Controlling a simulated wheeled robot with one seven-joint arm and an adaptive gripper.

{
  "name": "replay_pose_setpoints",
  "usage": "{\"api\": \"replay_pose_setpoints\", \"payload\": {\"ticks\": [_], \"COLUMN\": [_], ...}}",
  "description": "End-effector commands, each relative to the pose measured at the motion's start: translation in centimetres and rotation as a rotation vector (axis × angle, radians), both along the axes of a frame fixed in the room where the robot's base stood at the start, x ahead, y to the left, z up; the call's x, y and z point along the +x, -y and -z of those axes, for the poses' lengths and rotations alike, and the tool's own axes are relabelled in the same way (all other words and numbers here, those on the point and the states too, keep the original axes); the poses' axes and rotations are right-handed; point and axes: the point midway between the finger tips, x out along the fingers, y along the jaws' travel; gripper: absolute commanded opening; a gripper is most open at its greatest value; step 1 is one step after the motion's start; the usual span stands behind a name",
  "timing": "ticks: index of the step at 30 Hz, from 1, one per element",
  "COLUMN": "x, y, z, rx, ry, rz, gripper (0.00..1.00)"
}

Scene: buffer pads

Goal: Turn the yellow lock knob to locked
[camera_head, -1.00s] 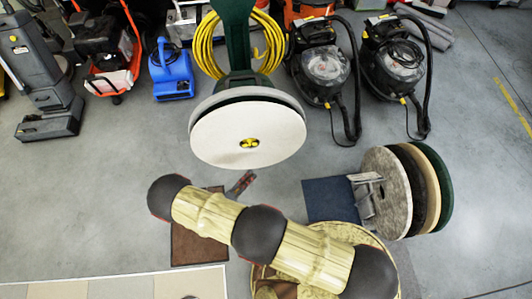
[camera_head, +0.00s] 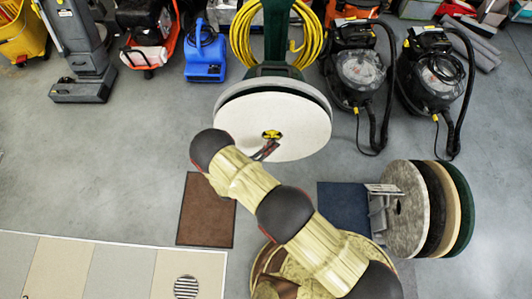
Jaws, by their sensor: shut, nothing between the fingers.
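The yellow lock knob (camera_head: 271,134) sits at the centre of the round white pad (camera_head: 300,120) on the tilted green floor machine (camera_head: 277,35). The knob is small, with dark parts on it, and its turn position is too small to tell. My gripper (camera_head: 268,146) is shut and empty, just below the knob in the picture. Its tip overlaps the pad close to the knob. I cannot tell whether they touch. My arm covers the floor below the pad.
A rack of round pads (camera_head: 404,208) stands at the right beside a blue mat (camera_head: 341,207). A brown mat (camera_head: 206,210) lies left of my arm. Vacuums (camera_head: 358,70) and a blue blower (camera_head: 205,58) stand behind.

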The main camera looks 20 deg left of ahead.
Motion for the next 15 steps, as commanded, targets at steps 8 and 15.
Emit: {"api": "replay_pose_setpoints", "payload": {"ticks": [8,15], "x": [1.6,1.7], "y": [0.8,0.8], "z": [0.1,0.1], "rx": [0.001,0.001], "ry": [0.0,0.0], "rz": [0.001,0.0], "gripper": [0.0,0.0]}}
